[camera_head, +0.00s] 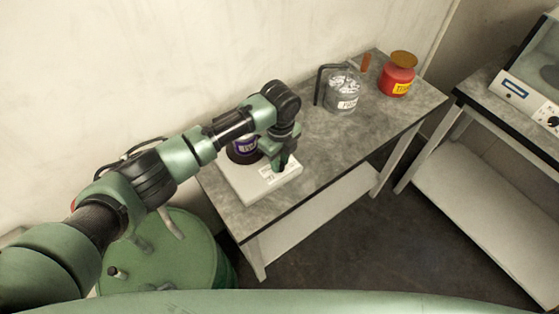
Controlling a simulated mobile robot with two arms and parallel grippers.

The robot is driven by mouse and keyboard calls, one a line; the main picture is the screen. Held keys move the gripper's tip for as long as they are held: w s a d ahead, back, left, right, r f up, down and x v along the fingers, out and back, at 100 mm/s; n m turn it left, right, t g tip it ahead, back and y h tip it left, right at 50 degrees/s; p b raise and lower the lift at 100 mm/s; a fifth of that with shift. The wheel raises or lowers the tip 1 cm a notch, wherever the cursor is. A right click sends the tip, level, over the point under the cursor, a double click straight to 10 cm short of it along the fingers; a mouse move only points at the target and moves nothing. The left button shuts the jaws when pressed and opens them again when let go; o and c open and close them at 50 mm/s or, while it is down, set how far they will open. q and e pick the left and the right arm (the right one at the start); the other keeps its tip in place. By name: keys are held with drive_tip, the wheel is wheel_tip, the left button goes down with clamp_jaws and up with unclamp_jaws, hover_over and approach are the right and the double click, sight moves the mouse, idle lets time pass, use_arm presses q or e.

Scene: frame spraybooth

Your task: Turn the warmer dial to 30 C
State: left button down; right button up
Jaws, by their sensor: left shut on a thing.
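The warmer (242,184) is a flat white unit on the near left part of the grey table. A dark can with a purple and white label (245,145) stands on its dark round plate, partly behind my arm. My left gripper (280,168) points down at the front right of the warmer, beside a printed label (266,172). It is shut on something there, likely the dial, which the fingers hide. The dial's setting cannot be read. My right gripper is not in view.
A grey container (342,97) with a dark bent frame and a red can (397,79) stand at the table's far end. A green drum (175,262) is at lower left. A second table (510,128) with a white machine (530,99) stands at right. The table's middle is clear.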

use_arm(q)
drive_tip(key=m+b, duration=0.1)
drive_tip(key=m, duration=0.4)
drive_tip(key=shift+s+f+m, duration=0.1)
drive_tip(key=shift+m, duration=0.3)
idle(0.4)
drive_tip(key=c, duration=1.2)
unclamp_jaws()
drive_tip(key=shift+r, duration=0.4)
wheel_tip(320, 180, up, 7)
drive_tip(key=shift+r+b, duration=0.1)
drive_tip(key=shift+b, duration=0.95)
